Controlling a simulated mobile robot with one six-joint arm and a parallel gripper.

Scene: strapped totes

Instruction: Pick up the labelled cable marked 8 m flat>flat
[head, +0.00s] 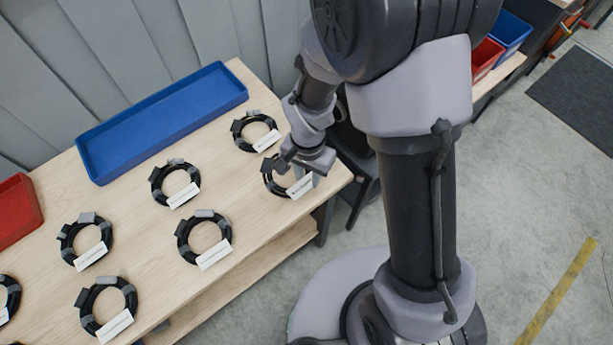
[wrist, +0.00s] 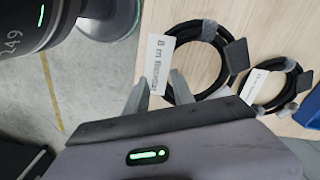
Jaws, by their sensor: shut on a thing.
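The coiled black cable (head: 268,181) lies at the right end of the table. It has a white label (head: 301,187) and grey wraps. In the wrist view the cable (wrist: 189,28) fills the middle, and its label (wrist: 158,62) begins "8 m"; the rest is too blurred to read surely. My gripper (head: 300,176) is down at this cable, at its label side. In the wrist view my gripper (wrist: 160,83) is shut on the cable by the label; the exact contact is partly hidden. The cable still appears level with the tabletop.
A similar labelled coil (head: 240,140) lies close behind, and several more lie to the left on the wooden table (head: 140,215). A long blue tray (head: 165,122) is at the back, a red bin (head: 18,210) at the left. The table's right edge is near.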

